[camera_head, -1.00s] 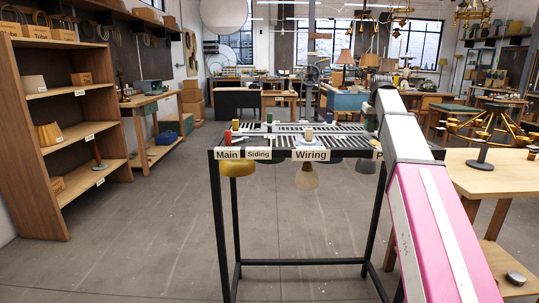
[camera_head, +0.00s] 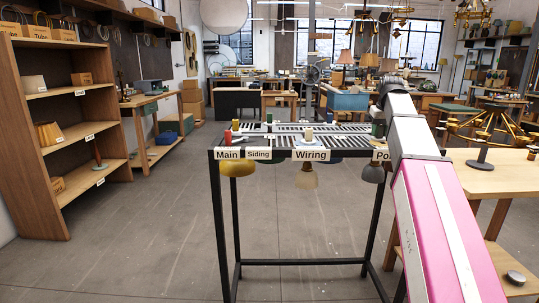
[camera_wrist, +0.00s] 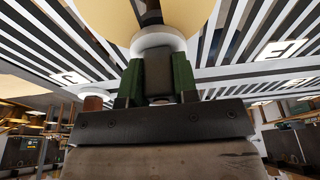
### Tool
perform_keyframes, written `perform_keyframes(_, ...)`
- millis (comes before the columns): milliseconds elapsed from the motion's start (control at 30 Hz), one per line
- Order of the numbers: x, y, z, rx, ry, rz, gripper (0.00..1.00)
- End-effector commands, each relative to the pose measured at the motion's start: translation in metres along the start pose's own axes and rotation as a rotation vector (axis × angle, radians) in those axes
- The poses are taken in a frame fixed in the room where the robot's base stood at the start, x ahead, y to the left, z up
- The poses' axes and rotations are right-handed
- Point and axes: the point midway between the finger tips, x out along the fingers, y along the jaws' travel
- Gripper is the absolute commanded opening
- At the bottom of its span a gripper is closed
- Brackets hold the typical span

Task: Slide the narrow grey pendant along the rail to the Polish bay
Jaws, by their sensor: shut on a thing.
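A dark grey pendant (camera_head: 373,172) hangs at the right front of the rail frame, under the partly hidden label starting "Po" (camera_head: 380,155). A white collar (camera_wrist: 158,43) and a large cream disc lie beyond the knob. My arm hides the gripper and the right end of the frame in the head view.
A yellow pendant (camera_head: 238,168) hangs at Main and a cream pendant (camera_head: 305,176) at Wiring. Knobs stand on the slotted rail top, including a tan one (camera_head: 308,135) left of the green knob. A wooden table (camera_head: 500,172) stands at right. Floor in front is clear.

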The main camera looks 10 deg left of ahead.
Motion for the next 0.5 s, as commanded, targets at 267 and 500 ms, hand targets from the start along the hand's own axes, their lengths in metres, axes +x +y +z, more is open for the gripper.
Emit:
perform_keyframes(267, -0.006, 0.0, 0.026, 0.0, -0.002, 0.0, 0.07)
perform_keyframes(500, -0.011, 0.0, 0.043, -0.001, -0.001, 0.0, 0.07)
